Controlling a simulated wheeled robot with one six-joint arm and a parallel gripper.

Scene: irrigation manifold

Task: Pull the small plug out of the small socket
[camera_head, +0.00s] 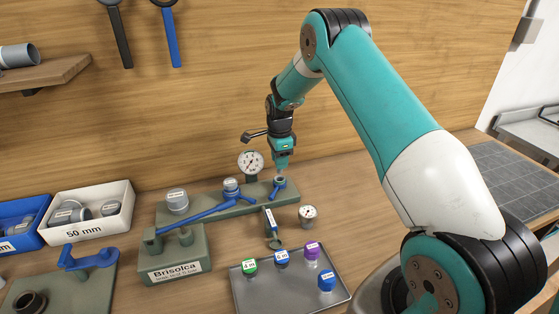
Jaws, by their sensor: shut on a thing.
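My gripper (281,167) is pointing down at the right end of the green manifold block (245,206) at the back of the bench. It is shut on the small plug (279,179), a small grey piece just under the fingertips. The small socket (278,189) is the blue fitting right below the plug. The plug appears to be at the socket's mouth; I cannot tell how deep it sits. The fingertips and plug are tiny in this view, and the fingers partly hide the plug.
A pressure gauge (250,163) stands close behind the manifold, left of my gripper. A larger grey plug (231,185) and a grey cap (176,201) sit on the manifold. A tray (250,293) with several coloured caps lies in front. A white bin (93,212) stands left.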

